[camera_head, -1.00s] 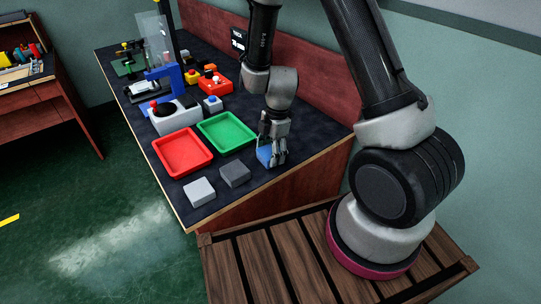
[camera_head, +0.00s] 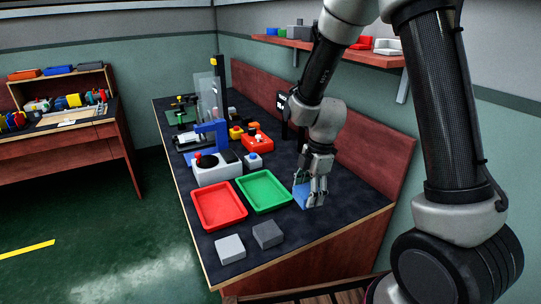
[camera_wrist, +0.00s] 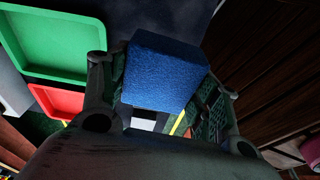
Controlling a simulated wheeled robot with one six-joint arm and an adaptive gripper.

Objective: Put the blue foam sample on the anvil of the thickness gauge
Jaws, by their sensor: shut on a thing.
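The blue foam sample (camera_head: 301,197) is a blue block held between the fingers of my gripper (camera_head: 312,192), to the right of the green tray. In the wrist view the foam (camera_wrist: 165,70) fills the space between the two fingers (camera_wrist: 165,95). It seems to be just above the bench top; the exact gap is hard to tell. The thickness gauge (camera_head: 218,174) has a light base, a blue frame and a red knob, and stands behind the trays. Its dark round anvil (camera_head: 207,162) shows on top and looks empty.
A red tray (camera_head: 219,222) and a green tray (camera_head: 289,202) lie between the gauge and the bench front. A light grey block (camera_head: 230,249) and a dark grey block (camera_head: 268,235) sit near the front edge. A red button box (camera_head: 257,143) stands right of the gauge.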

